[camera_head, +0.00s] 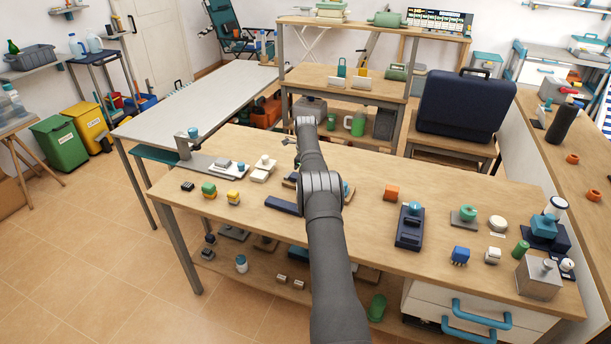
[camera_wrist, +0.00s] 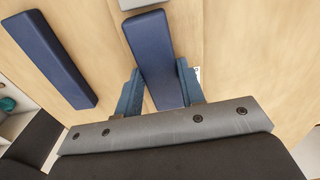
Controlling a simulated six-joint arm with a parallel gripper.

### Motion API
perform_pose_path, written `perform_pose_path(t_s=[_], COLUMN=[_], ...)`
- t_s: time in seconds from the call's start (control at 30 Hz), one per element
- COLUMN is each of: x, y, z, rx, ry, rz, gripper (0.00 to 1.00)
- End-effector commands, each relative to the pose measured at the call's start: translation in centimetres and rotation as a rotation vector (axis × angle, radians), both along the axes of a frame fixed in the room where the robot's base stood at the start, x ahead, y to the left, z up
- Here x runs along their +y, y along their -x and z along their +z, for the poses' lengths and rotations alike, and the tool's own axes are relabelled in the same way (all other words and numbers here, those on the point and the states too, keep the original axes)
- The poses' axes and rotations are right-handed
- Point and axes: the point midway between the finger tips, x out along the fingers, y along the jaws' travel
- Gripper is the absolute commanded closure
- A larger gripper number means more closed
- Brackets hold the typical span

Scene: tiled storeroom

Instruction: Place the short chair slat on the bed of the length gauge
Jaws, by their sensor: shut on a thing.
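My gripper (camera_wrist: 160,88) has its two blue fingers on either side of a dark blue slat (camera_wrist: 150,45) and is shut on it. A second dark blue slat (camera_wrist: 48,60) lies apart at the left in the wrist view; it looks longer than the held one. In the head view a dark blue slat (camera_head: 284,205) lies on the bench left of my arm, and my arm hides the gripper and the held slat. A long grey plate with an upright post (camera_head: 196,161) at the bench's left end looks like the length gauge; small pale blocks are on it.
A shelf unit (camera_head: 345,83) and dark blue case (camera_head: 465,103) stand behind.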

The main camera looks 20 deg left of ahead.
Motion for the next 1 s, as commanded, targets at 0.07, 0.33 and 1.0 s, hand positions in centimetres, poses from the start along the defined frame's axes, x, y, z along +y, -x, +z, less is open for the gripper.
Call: perform_pose_path(t_s=[0.07, 0.33, 1.0], x=[0.0, 0.0, 0.0], y=[0.0, 0.0, 0.0], z=[-0.2, -0.3, 6.8], rx=[0.0, 0.001, -0.003], ry=[0.0, 0.0, -0.001], rz=[0.0, 0.0, 0.0], gripper=[0.94, 0.42, 0.42])
